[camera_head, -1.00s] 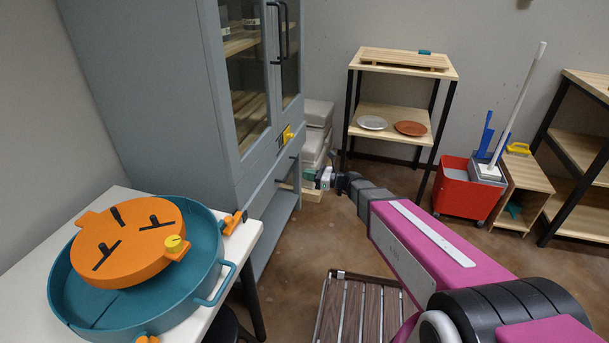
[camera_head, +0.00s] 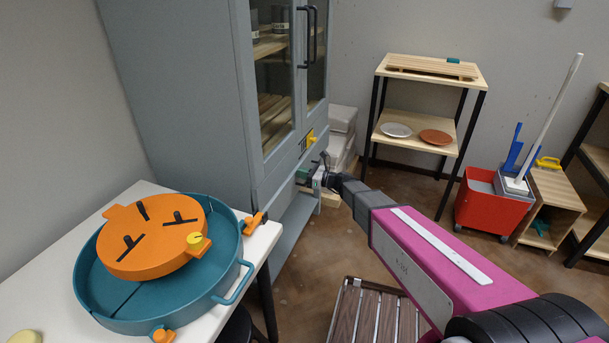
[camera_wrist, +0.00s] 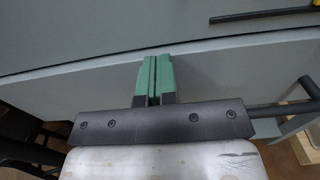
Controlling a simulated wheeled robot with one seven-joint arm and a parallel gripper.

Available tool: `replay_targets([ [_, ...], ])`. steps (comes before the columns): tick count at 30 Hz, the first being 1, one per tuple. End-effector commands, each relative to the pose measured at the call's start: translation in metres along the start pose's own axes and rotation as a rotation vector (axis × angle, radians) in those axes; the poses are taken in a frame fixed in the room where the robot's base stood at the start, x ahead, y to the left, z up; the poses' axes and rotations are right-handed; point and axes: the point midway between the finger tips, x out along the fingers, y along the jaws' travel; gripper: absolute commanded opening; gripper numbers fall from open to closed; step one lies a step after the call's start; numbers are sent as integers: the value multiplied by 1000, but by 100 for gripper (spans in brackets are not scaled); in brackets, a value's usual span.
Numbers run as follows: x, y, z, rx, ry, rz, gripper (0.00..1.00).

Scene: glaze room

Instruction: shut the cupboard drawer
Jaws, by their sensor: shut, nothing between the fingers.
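The tall grey cupboard (camera_head: 195,90) has glass doors above and a drawer (camera_head: 272,183) below them. The drawer front also shows in the wrist view (camera_wrist: 225,66) as a pale grey band under the darker cupboard front. How far the drawer stands out is hard to tell. My gripper (camera_head: 304,174) is at the drawer front, near its right end. In the wrist view its green fingertips (camera_wrist: 155,62) are shut together and empty, pointing at the drawer front. They overlap it in the picture; I cannot tell whether they touch. My gripper hides part of the drawer.
A white table (camera_head: 50,235) with a teal basin (camera_head: 205,285) and an orange lid-like piece (camera_head: 150,250) stands at left. A slatted wooden platform (camera_head: 375,315) is low in front. A shelf rack (camera_head: 435,70) and red bucket (camera_head: 490,207) stand behind. Some floor between is clear.

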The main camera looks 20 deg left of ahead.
Motion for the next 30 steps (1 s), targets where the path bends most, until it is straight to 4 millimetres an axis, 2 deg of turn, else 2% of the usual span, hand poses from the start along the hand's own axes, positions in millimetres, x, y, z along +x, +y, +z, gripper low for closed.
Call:
replay_targets([
  [5,1,0,0,0,0,0,0],
  [13,28,-1,0,0,-1,1,0],
  [19,32,-2,1,0,-4,3,0],
  [26,30,-4,1,0,-5,1,0],
  [30,14,-4,1,-1,-4,-3,0],
])
